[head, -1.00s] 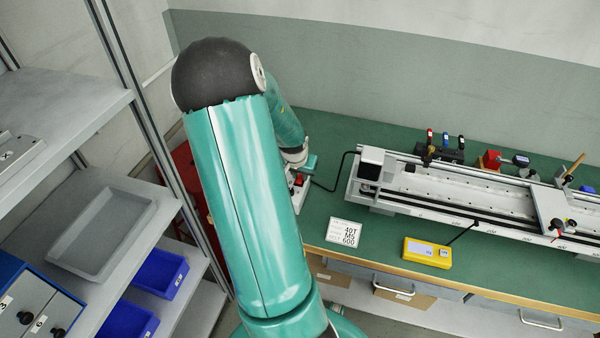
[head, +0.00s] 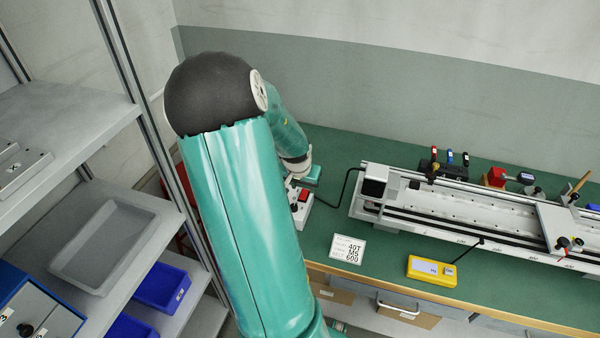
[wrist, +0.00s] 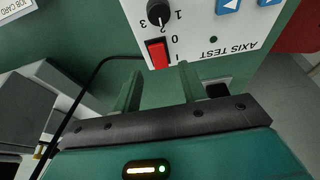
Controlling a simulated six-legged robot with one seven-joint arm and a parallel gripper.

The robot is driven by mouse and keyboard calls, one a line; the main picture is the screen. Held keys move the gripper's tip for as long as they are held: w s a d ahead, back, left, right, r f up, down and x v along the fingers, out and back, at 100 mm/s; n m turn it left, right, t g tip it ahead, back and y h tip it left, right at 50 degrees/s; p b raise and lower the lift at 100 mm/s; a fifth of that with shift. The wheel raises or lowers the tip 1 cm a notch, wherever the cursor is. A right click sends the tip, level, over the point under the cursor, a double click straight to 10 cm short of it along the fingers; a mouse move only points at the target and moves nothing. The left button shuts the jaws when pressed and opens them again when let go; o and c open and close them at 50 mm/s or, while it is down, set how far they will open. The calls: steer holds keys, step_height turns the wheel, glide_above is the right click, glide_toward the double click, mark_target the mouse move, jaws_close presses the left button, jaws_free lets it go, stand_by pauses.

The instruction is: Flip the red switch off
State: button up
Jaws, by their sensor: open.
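The red switch (wrist: 157,53) is a small rocker in a black frame on the white control box (wrist: 205,42), labelled AXIS TEST, with 0 and I marks beside it. I cannot tell which side is pressed. In the head view the switch (head: 303,196) shows on top of the box (head: 301,214), which is partly hidden by my arm. My gripper (wrist: 159,82) is open and empty; its two fingers straddle the space just below the switch in the wrist view. Contact with the switch cannot be made out. In the head view my gripper (head: 310,177) is by the box's far side.
A black knob (wrist: 158,12) and blue arrow buttons (wrist: 228,5) share the panel. A black cable (head: 342,187) runs from the box towards the long gantry rail (head: 450,215). A job card (head: 347,249) and a yellow device (head: 432,270) lie on the green bench.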

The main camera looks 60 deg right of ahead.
steer(key=v, duration=1)
steer(key=shift+r, duration=0.2)
steer(key=shift+a, duration=0.1)
steer(key=w+a+r+n+t+y, duration=0.1)
steer(key=w+a+r+n, duration=0.1)
steer(key=w+a, duration=0.35)
steer(key=w+a+r+n+t+y, duration=0.1)
steer(key=w+a+r+n, duration=0.15)
steer(key=a, duration=0.65)
steer(key=w+a+r+n+t+y, duration=0.1)
steer(key=w+a+r+n+t, duration=0.15)
steer(key=a, duration=0.45)
steer(key=s+a+r+n, duration=0.3)
steer(key=a+n, duration=0.1)
steer(key=a, duration=0.6)
steer(key=s+a+r+n, duration=0.3)
steer(key=a+r+n, duration=0.1)
steer(key=a, duration=0.7)
steer(key=shift+r+n+y, duration=0.35)
steer(key=shift+n+y, duration=0.05)
steer(key=shift+n, duration=0.2)
steer(key=shift+t, duration=0.25)
